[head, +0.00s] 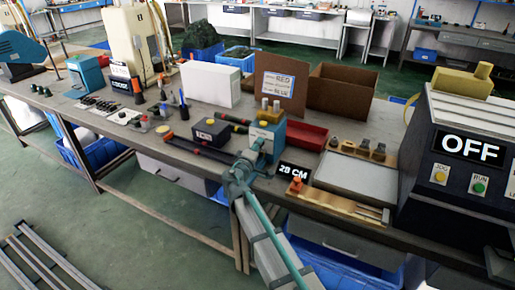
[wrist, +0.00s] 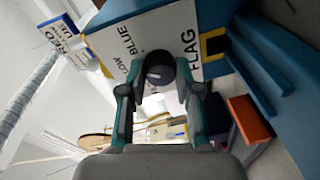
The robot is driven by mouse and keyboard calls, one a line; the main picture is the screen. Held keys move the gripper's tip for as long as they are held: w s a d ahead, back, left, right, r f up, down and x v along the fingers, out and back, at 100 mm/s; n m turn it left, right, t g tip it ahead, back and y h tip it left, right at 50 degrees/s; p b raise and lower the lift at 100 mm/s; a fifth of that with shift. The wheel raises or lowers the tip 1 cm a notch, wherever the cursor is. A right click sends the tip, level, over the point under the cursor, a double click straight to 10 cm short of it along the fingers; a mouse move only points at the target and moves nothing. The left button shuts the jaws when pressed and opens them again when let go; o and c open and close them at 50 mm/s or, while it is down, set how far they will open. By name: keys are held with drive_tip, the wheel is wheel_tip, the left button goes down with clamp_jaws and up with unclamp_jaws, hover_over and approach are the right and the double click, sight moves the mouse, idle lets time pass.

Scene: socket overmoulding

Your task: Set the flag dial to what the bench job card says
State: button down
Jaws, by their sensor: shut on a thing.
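The flag dial (wrist: 158,66) is a dark round knob on the pale face of a blue box (wrist: 125,10). The words FLAG, BLUE and one ending in LOW are printed around it. My gripper (wrist: 159,80) is shut on the knob, one finger on each side. A light mark shows on the knob, but I cannot tell which word it points to. In the head view my gripper (head: 245,166) is at the front of the teal box (head: 267,139), hiding the dial. The job card (head: 279,84) stands behind; its top line reads RED, its lower line seems to read BLUE.
A black 28 CM sign (head: 293,172) stands just right of my gripper. A dark box (head: 210,132) is to the left, a red tray (head: 306,136) behind right. A cardboard box (head: 342,89) and a machine marked OFF (head: 470,149) stand further right.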

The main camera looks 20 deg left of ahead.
drive_tip(key=n, duration=0.3)
drive_tip(key=shift+n+h+p, duration=0.3)
drive_tip(key=shift+p, duration=0.1)
drive_tip(key=shift+n+g+p, duration=0.3)
drive_tip(key=shift+n+p, duration=0.25)
drive_tip(key=shift+n, duration=0.95)
drive_tip(key=c, duration=0.8)
unclamp_jaws()
drive_tip(key=shift+s, duration=0.1)
drive_tip(key=s, duration=0.4)
drive_tip(key=s+r, duration=0.1)
drive_tip(key=s, duration=0.6)
drive_tip(key=shift+s+a+r, duration=0.15)
drive_tip(key=shift+s+a, duration=0.2)
drive_tip(key=shift+a, duration=0.05)
